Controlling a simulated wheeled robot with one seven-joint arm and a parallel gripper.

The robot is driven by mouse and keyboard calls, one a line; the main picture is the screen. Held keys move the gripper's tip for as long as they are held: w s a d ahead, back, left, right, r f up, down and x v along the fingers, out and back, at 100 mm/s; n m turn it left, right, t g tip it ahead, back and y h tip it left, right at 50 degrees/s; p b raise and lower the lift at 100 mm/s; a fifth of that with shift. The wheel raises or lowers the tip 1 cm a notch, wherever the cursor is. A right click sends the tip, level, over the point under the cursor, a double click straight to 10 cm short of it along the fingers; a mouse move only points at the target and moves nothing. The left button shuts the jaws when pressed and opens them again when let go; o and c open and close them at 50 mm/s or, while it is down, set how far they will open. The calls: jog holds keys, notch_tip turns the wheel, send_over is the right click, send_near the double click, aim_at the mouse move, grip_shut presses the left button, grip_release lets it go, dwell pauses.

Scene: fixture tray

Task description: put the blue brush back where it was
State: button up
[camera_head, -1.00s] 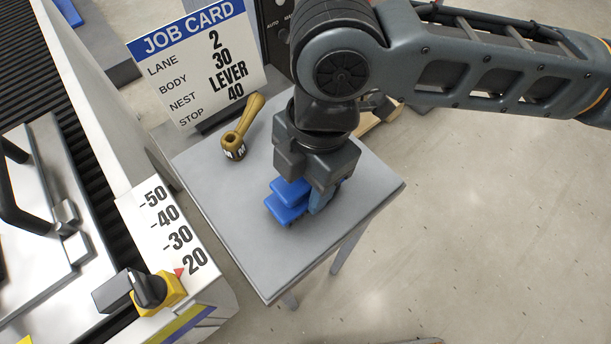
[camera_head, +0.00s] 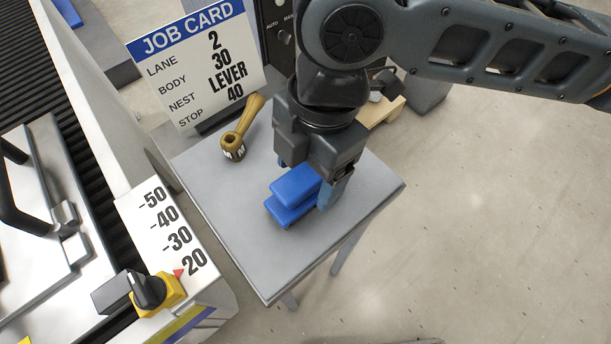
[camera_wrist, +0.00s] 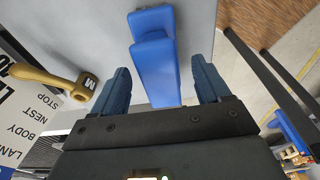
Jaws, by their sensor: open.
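The blue brush (camera_head: 294,184) lies on the small grey table, showing as an upper blue part above a lower blue part. In the wrist view the blue brush (camera_wrist: 157,65) reaches between the two fingers. My gripper (camera_head: 308,180) is over the brush, with one finger at its right side and the other mostly hidden behind it. In the wrist view my gripper (camera_wrist: 160,78) is open, one dark blue finger on each side of the brush, with gaps visible. I cannot tell whether the brush touches any part of the gripper.
The grey table (camera_head: 245,260) has free room at its front. A brass lever (camera_head: 240,132) marked M stands behind left of the brush, before the job card (camera_head: 203,62). A conveyor fixture with a numbered scale (camera_head: 166,228) and yellow-based black knob (camera_head: 160,290) is left.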

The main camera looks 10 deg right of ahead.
jog(key=r, duration=0.6)
jog(key=d+r, duration=0.1)
jog(key=r, duration=0.2)
jog(key=shift+w, duration=0.35)
